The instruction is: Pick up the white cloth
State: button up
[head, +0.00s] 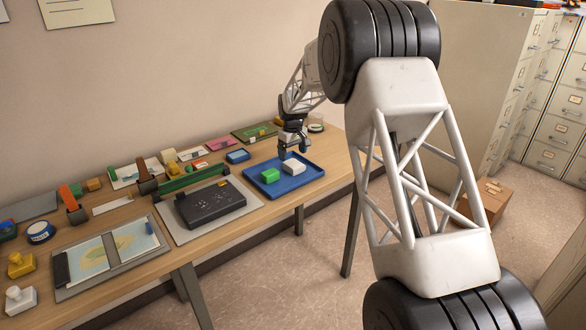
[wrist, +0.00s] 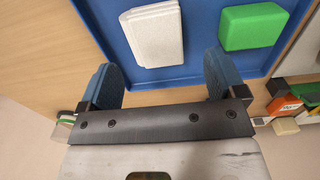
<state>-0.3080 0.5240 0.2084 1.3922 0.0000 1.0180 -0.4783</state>
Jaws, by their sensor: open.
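The white cloth (head: 293,164) looks like a thick folded pad. It lies in the blue tray (head: 299,182), beside a green block-like item (head: 270,175). In the wrist view, the white cloth (wrist: 153,34) is ahead of my fingers, roughly between their lines, with the green item (wrist: 253,27) to its right. My gripper (head: 293,154) is above the far side of the tray, close to the cloth. In the wrist view, my gripper (wrist: 159,64) has its two blue fingers wide apart with nothing between them. The height of the fingers above the tray is hard to tell.
Left of the tray, a black case (head: 212,203) sits on a grey mat. A small blue dish (head: 237,156) and a green board (head: 254,132) are behind the tray. Several stamps and small items crowd the bench's left. The tray is near the bench's front edge.

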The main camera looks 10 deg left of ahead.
aim_at(293, 163)
jog(key=shift+f, duration=0.25)
jog(key=shift+f, duration=2.6)
jog(key=c, duration=1.1)
jog(key=shift+r, duration=0.15)
